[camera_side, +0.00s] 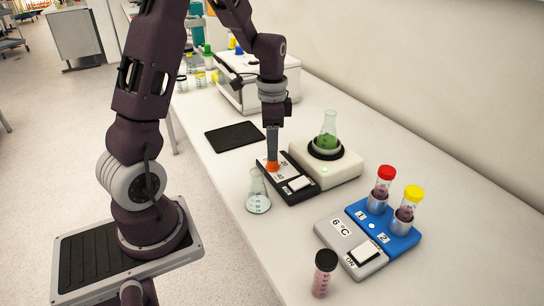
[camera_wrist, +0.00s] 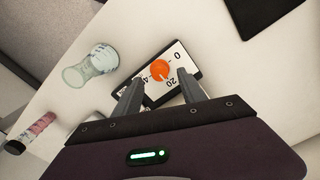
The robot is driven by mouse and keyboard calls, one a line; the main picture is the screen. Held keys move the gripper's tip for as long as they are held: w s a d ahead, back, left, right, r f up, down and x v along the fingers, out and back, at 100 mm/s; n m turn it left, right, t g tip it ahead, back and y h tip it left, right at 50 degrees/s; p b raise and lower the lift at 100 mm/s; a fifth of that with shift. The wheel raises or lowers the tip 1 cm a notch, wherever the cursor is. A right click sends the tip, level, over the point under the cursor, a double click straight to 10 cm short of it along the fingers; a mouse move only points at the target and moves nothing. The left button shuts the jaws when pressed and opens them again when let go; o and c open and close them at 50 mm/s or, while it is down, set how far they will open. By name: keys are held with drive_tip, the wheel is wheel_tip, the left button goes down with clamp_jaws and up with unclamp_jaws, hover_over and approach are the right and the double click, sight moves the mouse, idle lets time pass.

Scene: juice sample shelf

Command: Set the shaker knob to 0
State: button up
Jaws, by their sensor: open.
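The orange shaker knob (camera_side: 272,167) sits on the black control box (camera_side: 298,196), beside the white shaker base (camera_side: 340,170). In the wrist view the knob (camera_wrist: 160,69) is on a white dial plate marked 0, 20 and 40. Its exact setting is too small to read. My gripper (camera_side: 272,153) points down just above the knob; whether it touches is unclear. In the wrist view the open fingers (camera_wrist: 159,79) stand on either side of the knob's near edge, with gaps. A flask of green liquid (camera_side: 327,142) stands on the shaker.
A clear flask (camera_side: 257,192) stands close left of the control box. A grey 6 °C unit (camera_side: 351,246), a blue rack (camera_side: 388,228) with red- and yellow-capped tubes and a pink vial (camera_side: 322,275) are at front right. A black mat (camera_side: 234,136) lies behind.

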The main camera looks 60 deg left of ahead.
wheel_tip(320, 180, down, 4)
drive_tip(key=shift+f, duration=0.1)
clamp_jaws()
